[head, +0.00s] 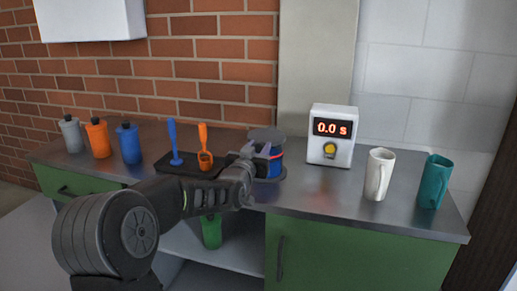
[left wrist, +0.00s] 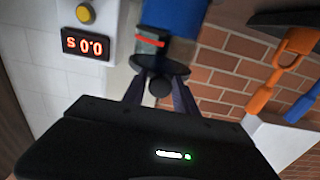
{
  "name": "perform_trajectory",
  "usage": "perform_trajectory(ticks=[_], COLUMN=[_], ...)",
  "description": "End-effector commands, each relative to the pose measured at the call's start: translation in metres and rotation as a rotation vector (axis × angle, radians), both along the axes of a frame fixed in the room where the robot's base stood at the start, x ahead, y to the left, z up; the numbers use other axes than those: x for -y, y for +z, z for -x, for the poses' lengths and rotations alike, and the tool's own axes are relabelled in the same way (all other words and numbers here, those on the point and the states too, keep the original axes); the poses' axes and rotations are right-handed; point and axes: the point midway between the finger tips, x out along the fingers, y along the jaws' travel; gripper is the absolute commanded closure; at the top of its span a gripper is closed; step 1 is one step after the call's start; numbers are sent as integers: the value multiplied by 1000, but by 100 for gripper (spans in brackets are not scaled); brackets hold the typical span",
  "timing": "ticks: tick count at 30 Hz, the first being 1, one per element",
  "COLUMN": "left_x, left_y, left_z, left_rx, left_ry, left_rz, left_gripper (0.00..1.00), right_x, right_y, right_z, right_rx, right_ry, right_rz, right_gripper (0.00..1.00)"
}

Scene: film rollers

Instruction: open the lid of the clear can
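A can with a wide dark lid (head: 266,134) stands at the middle of the counter; blue and a red stripe show on its body (head: 276,163). I take it for the clear can, though its wall does not look plainly clear. In the left wrist view, upside down, the dark lid (left wrist: 162,65) has a round knob (left wrist: 160,87) facing me. My left gripper (head: 254,152) is at the can, covering part of it. In the wrist view its fingers (left wrist: 160,92) are spread on both sides of the knob, with small gaps. My right gripper is not in view.
A dark tray (head: 178,168) with blue and orange tools lies left of the can. Grey, orange and blue bottles (head: 129,144) stand further left. A white timer (head: 331,136), a white mug (head: 377,174) and a teal mug (head: 433,182) stand on the right.

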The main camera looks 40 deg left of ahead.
Motion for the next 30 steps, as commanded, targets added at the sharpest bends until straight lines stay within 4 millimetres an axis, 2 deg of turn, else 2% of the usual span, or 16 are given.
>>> perform_trajectory(ticks=[2, 12, 30], left_x=[0, 0, 0], left_y=[0, 0, 0], left_z=[0, 0, 0], left_rx=[0, 0, 0], left_ry=[0, 0, 0], left_rz=[0, 0, 0], left_gripper=[73, 100, 100], right_x=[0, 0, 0], right_y=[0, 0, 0], right_z=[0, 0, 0], right_rx=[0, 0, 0], right_ry=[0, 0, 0], right_rz=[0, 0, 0], right_gripper=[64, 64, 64])
